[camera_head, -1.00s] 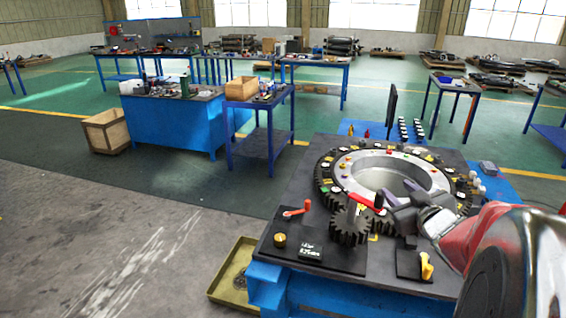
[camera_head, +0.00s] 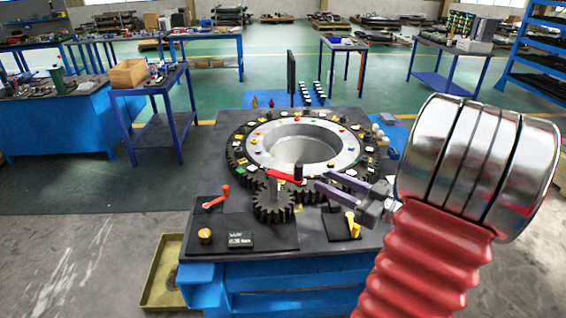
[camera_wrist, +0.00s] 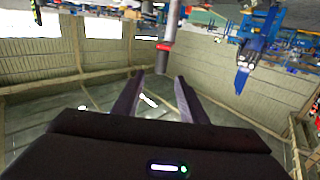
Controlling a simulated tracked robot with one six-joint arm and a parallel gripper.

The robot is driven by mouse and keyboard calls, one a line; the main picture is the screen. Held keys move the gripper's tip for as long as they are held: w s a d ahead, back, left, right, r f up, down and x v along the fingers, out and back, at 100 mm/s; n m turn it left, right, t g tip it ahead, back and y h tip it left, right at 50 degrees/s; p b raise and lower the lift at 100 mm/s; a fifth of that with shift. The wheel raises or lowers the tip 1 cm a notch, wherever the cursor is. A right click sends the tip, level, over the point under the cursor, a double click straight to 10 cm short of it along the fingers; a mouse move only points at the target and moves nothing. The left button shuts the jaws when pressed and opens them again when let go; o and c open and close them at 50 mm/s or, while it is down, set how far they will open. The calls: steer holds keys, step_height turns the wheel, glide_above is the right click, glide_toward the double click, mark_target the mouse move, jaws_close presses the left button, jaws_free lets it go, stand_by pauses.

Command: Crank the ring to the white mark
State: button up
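The black toothed ring (camera_head: 238,150) lies flat on the bench with a grey inner ring (camera_head: 262,152) carrying coloured studs. A small black gear (camera_head: 272,205) meshes at its front edge. A red crank arm (camera_head: 282,177) sits above this gear, with a dark upright handle (camera_head: 299,173) at its right end. My gripper (camera_head: 320,184) is open, just right of the handle, with nothing between its fingers. In the wrist view my gripper (camera_wrist: 160,78) is also open; a dark cylinder with a red band (camera_wrist: 165,58), apparently the handle, stands beyond the fingertips. I cannot single out the white mark.
A small red lever (camera_head: 217,198), a yellow knob (camera_head: 205,236), a small display (camera_head: 240,240) and a yellow lever (camera_head: 353,225) stand on the bench's front part. An olive tray (camera_head: 160,280) lies on the floor at left.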

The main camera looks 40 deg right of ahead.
mark_target(287, 174)
steer(key=shift+w+a, duration=0.1)
steer(key=shift+w, duration=0.15)
steer(key=x, duration=1.3)
steer(key=shift+w+a, duration=0.1)
steer(key=shift+w, duration=0.25)
steer(key=shift+c, duration=0.4)
jaws_close()
